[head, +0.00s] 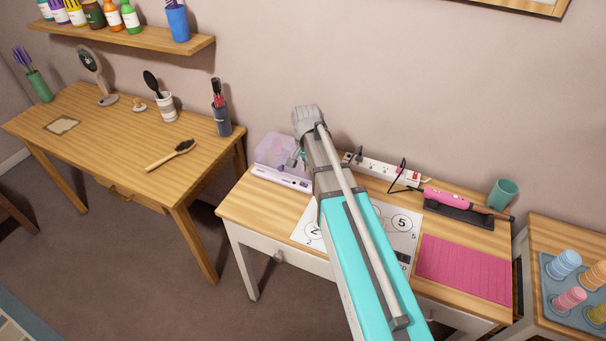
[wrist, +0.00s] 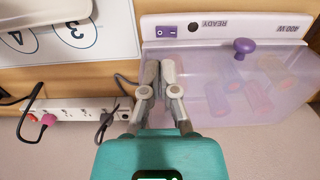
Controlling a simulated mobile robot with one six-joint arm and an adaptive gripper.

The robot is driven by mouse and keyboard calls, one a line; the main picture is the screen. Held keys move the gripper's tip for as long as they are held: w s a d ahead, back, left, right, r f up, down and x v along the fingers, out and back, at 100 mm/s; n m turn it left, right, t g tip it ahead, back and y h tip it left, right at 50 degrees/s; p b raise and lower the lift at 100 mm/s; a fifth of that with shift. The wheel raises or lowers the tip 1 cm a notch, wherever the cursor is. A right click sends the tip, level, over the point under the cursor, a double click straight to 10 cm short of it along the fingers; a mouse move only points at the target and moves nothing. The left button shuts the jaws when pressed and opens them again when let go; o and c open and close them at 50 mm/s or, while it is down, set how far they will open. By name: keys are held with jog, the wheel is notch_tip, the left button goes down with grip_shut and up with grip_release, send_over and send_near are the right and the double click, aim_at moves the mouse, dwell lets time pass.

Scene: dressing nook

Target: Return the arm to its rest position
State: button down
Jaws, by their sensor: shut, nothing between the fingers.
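My arm reaches up and over the white-fronted dressing table (head: 236,208) in the head view. My gripper (wrist: 161,66) shows in the wrist view with its two grey fingers together and nothing between them. In that view the fingers are beside the left edge of a translucent box (wrist: 215,100) with a purple knob and coloured rollers inside; I cannot tell whether they touch it. In the head view the box (head: 272,150) stands at the table's back left, and the arm hides most of the gripper.
A white power strip (head: 400,172) with plugs and cords lies along the wall. A pink styling tool (head: 447,198) rests on a dark holder near a green cup (head: 503,194). A numbered sheet (head: 401,222) and pink mat (head: 465,268) cover the front. A wall shelf (head: 130,36) hangs upper left.

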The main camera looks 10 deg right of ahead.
jog(key=s+r+n+p, duration=0.2)
jog(key=s+n, duration=0.5)
jog(key=s, duration=0.9)
jog(key=shift+d+r, duration=0.25)
dwell(0.6)
